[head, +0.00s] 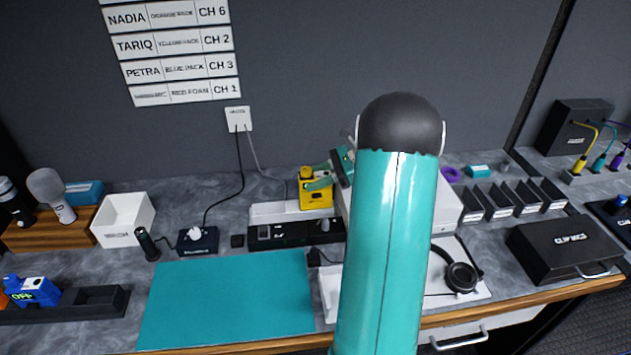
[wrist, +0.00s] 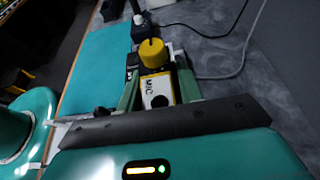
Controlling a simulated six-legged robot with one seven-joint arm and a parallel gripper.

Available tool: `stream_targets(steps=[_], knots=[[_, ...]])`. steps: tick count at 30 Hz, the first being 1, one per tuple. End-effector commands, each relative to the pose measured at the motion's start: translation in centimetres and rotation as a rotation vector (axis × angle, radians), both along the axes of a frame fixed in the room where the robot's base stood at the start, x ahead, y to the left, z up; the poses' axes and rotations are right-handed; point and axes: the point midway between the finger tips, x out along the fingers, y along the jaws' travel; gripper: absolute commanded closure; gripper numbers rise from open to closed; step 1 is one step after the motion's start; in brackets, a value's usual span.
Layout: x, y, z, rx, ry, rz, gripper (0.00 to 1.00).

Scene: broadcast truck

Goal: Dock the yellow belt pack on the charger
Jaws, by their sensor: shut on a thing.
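The yellow belt pack (head: 316,199), with a round knob on top, is upright between the two green fingers of my gripper (head: 320,178). In the wrist view my gripper (wrist: 158,100) is shut on the pack (wrist: 157,90), and its face marked MIC shows. A long black dock (head: 268,236), which looks like the charger, lies on the counter below and in front of the pack in the head view. I cannot tell whether the pack's base touches anything. My arm hides the counter right of the pack.
A white tray (head: 275,213) lies behind the black dock. A teal mat (head: 225,300) covers the counter in front and is clear. A small black stand (head: 197,240) and a cable are to the left. Headphones (head: 459,275) lie right of my arm.

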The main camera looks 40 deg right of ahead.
Motion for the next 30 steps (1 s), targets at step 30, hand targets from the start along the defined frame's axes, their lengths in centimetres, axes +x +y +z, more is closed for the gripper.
stream_targets(steps=[30], knots=[[-0.01, 0.03, 0.82, -0.001, -0.001, 0.0, 0.93]])
